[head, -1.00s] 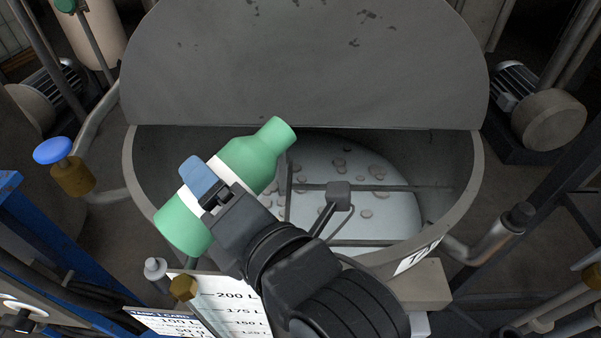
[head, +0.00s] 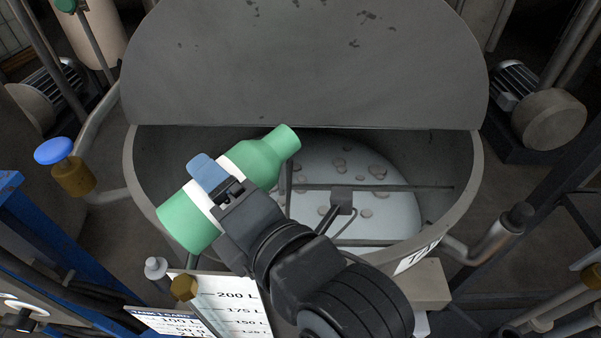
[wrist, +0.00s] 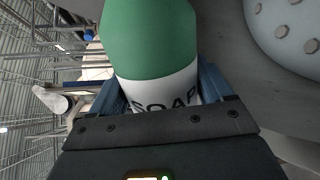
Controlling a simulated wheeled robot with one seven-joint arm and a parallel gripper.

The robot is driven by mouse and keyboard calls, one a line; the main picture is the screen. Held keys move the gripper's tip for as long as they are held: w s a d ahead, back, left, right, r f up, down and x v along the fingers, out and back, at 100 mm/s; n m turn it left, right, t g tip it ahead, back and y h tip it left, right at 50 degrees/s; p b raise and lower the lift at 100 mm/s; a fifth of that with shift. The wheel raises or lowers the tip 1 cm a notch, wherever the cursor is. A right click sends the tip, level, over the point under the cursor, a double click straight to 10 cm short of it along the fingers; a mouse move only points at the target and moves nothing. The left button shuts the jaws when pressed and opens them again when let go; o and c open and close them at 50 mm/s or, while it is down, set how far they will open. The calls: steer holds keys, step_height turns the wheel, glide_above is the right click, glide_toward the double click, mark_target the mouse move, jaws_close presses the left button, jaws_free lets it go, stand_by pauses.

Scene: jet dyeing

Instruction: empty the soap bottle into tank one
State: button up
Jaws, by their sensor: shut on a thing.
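The soap bottle (head: 256,161) is green with a white band. It is tilted over the left side of the tank (head: 473,190), its neck toward the upper right. My gripper (head: 216,183) is shut around the white band. In the wrist view the bottle (wrist: 150,40) shows the word SOAP between the blue finger pads (wrist: 162,92). The tank's label is partly cut off by my arm. No stream from the bottle's mouth is visible.
A level gauge sheet (head: 235,305) marked in litres stands at the tank's front. A blue-knobbed valve (head: 54,151) is at the left. Bars (head: 400,188) cross the tank opening. Pipes and motors (head: 512,85) flank the tank.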

steer(key=shift+w+d+r+m, duration=0.1)
steer(key=shift+w+d+m, duration=0.05)
steer(key=shift+m, duration=0.15)
steer(key=shift+r+m, duration=0.1)
steer(key=shift+m, duration=0.7)
stand_by(1.2)
steer(key=shift+w+d+f+m+g+y+b, duration=0.15)
steer(key=shift+f+m+g+y+b, duration=0.2)
steer(key=shift+f+m, duration=0.35)
stand_by(0.8)
steer(key=shift+w+d+r+m+y+p, duration=0.15)
steer(key=shift+r+m+p, duration=0.2)
steer(key=shift+r+m, duration=0.15)
steer(key=shift+w+d+r+m+y+p, duration=0.1)
steer(key=shift+r+m+p, duration=0.2)
steer(key=shift+r+m, duration=0.15)
stand_by(0.7)
